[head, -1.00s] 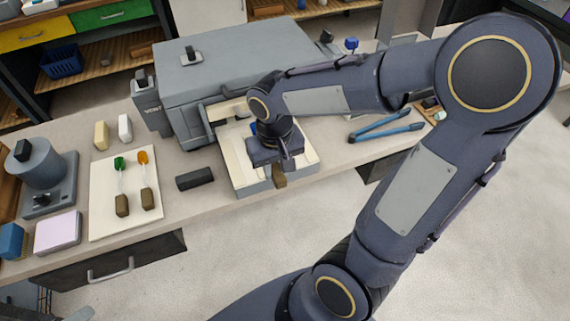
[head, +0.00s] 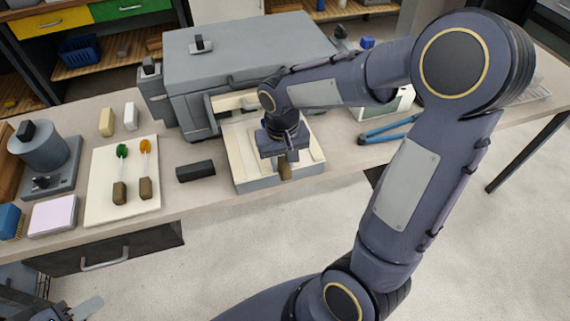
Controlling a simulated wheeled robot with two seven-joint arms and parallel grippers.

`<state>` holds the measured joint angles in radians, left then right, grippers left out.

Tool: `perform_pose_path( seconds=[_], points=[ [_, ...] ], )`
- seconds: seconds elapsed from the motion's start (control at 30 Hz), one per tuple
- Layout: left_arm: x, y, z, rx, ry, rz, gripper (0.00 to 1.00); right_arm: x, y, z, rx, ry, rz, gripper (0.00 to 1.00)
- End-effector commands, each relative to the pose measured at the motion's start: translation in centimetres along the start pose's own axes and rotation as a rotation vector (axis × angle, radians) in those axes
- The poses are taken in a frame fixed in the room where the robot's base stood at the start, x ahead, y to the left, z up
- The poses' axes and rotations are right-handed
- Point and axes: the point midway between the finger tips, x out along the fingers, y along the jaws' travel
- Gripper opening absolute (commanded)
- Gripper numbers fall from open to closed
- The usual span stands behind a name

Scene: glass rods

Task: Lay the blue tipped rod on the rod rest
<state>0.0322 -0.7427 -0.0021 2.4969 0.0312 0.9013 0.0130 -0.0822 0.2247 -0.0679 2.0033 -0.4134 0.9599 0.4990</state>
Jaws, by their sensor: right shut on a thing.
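My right gripper (head: 286,153) points down over a shallow cream-and-grey tray (head: 241,168) in front of the grey box-shaped machine. It is shut on a rod, whose brown handle (head: 285,172) shows below the jaws at the tray's front edge. The rest of this rod, its tip included, is hidden behind the gripper. A cream board (head: 99,200), which may be the rod rest, carries a green-tipped rod (head: 121,152) and an orange-tipped rod (head: 145,147), brown handles toward me. Part of my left gripper (head: 84,309) shows at the bottom left; its jaws are unclear.
A black block (head: 195,171) lies between board and tray. The grey machine (head: 245,55) stands behind the tray. Blue-handled tongs (head: 385,131) lie to the right. A grey device (head: 45,160) and a lilac block (head: 53,215) stand left of the board.

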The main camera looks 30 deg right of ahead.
Motion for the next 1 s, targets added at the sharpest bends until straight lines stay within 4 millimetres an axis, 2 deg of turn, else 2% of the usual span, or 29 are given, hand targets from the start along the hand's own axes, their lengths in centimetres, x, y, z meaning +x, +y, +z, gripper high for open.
perform_pose_path(
  seconds=[0.43,0.63,1.0],
  points=[
    [0.1,0.0,0.0,0.000,0.001,0.000,0.36,0.9,0.0,-4.0,0.002,0.001,0.000,0.01],
    [0.1,0.0,0.0,0.000,0.001,0.000,0.36,1.1,0.0,-4.6,0.001,0.001,0.000,0.01],
    [0.1,0.0,0.0,0.000,0.001,0.000,0.36,1.1,0.0,-4.7,0.001,0.001,0.000,0.01]
  ],
)
